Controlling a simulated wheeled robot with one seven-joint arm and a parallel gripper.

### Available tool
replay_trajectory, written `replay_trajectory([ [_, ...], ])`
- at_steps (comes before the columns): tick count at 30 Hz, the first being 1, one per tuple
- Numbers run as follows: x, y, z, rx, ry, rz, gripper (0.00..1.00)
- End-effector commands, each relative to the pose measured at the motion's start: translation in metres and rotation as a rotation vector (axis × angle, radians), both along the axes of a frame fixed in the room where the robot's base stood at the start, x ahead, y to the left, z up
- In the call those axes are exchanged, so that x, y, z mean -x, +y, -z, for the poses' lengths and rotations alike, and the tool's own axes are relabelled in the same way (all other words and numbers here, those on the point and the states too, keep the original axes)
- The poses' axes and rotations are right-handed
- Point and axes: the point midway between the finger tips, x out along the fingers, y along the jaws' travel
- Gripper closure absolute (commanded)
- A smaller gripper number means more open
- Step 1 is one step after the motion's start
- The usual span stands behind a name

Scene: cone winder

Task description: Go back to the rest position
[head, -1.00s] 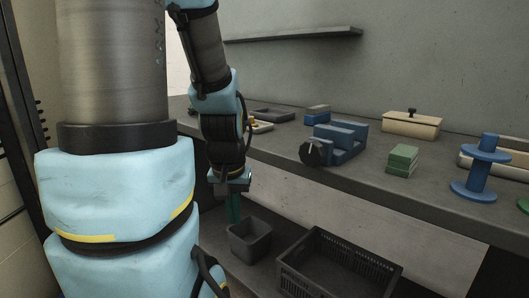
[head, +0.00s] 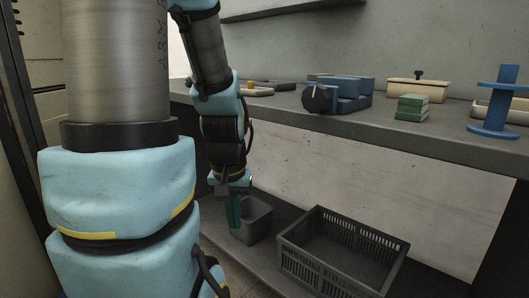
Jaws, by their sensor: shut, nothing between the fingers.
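My gripper (head: 234,214) hangs at the end of my arm, pointing down, with its teal fingers together and nothing seen between them. It is below the level of the bench top (head: 365,126), in front of the bench. In the picture its fingers overlap the left part of a small grey bin (head: 258,219) on the low shelf. I cannot tell whether the fingertips are in front of the bin or over it. My arm covers the left part of the bench.
A black slotted crate (head: 345,262) stands right of the bin. On the bench are a blue vise-like block (head: 345,88) with a dark round knob, stacked green blocks (head: 412,107), a blue spool (head: 494,112) and a beige lidded box (head: 417,89). A wall shelf (head: 285,9) is above.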

Motion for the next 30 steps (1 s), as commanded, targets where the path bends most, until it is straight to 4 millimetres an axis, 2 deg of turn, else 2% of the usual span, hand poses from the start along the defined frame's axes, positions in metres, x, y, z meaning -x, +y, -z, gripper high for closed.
replay_trajectory([
  [1,0.0,0.0,-0.012,0.0,0.0,0.0,1.0],
  [8,0.0,0.0,-0.041,0.0,0.0,0.0,1.0],
  [13,0.0,0.0,-0.074,0.0,0.0,0.0,1.0],
  [30,0.0,0.0,-0.252,0.0,0.0,0.0,1.0],
])
